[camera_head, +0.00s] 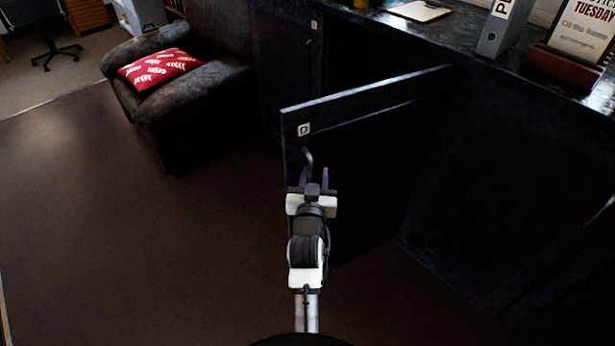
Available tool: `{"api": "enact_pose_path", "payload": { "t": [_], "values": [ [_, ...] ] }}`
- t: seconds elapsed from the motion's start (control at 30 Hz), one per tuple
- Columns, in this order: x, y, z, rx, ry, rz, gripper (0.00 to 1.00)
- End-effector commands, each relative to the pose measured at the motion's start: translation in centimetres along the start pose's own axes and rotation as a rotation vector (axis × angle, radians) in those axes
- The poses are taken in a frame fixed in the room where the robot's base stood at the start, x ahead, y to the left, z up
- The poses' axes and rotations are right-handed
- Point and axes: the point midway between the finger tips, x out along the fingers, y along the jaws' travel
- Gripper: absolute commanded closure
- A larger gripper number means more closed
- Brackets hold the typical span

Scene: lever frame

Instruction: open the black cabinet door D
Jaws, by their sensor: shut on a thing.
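The black cabinet door D (375,150) stands swung out from the cabinet (480,165), with a dark gap showing behind its top edge. A small white tag with the letter D is near its free edge. A grey handle (308,156) sits below the tag. My gripper (313,178) is at the handle, with its fingers pointing at it, and is shut on it. The exact contact at the fingertips is small and dark. The lower part of the door is partly hidden by my arm.
A dark armchair (205,85) with a red patterned cushion (160,69) stands at the left. Another cabinet door with a tag (285,60) is behind door D. A binder (500,30) and clipboard (418,11) are on the countertop. The brown floor at the left is clear.

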Motion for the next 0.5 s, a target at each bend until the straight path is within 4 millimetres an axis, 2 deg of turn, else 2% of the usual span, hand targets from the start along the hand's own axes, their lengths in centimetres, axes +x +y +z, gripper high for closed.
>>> {"api": "enact_pose_path", "payload": {
  "t": [0.03, 0.1, 0.5],
  "values": [
    [0.11, 1.20, -0.28, -0.006, 0.005, 0.024, 0.76],
    [0.09, 1.21, -0.23, -0.006, 0.004, 0.024, 0.68],
    [0.02, 0.83, 0.04, -0.003, -0.001, 0.016, 0.68]
  ]
}}
